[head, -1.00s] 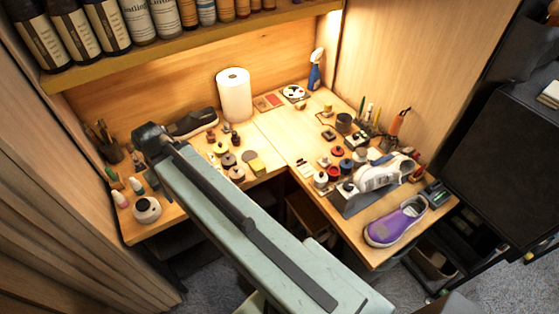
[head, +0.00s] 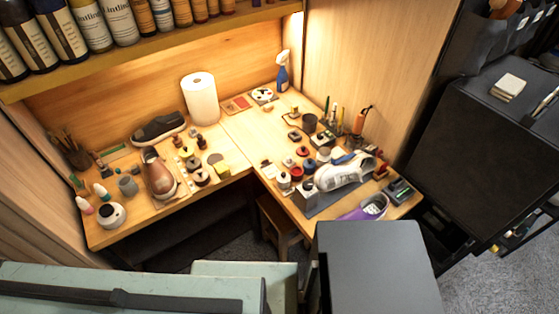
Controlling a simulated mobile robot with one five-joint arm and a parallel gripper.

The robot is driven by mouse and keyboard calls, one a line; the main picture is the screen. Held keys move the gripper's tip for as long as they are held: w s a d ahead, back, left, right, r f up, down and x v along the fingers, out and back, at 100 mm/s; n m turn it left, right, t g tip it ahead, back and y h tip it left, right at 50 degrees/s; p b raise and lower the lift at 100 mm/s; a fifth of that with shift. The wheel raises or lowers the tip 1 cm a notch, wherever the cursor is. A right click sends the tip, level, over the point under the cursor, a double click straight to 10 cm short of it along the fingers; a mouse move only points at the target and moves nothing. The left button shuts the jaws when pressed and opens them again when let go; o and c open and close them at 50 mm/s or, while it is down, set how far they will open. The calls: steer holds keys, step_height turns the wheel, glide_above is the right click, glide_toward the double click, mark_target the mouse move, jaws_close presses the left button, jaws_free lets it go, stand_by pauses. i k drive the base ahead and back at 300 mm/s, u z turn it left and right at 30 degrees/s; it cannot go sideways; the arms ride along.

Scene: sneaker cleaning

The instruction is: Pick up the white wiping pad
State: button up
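A small white pad (head: 508,86), apparently a stack of folded cloth, lies on top of the dark cabinet (head: 480,140) at the right. It looks like the white wiping pad, but its details are too small to tell. Nothing touches it from above. My pale green arm link crosses the bottom left of the head view, far from the pad. My gripper is outside the picture, so its state is hidden.
The wooden corner bench (head: 240,133) holds a paper roll (head: 200,98), a spray bottle (head: 282,70), a white sneaker (head: 345,172), a brown shoe (head: 158,174) and several small jars. A purple sneaker (head: 372,206) is partly hidden. Grey floor shows at lower right.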

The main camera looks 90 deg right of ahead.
mark_target(288, 162)
steer(key=z, duration=0.05)
steer(key=k, duration=0.95)
steer(key=z, duration=0.1)
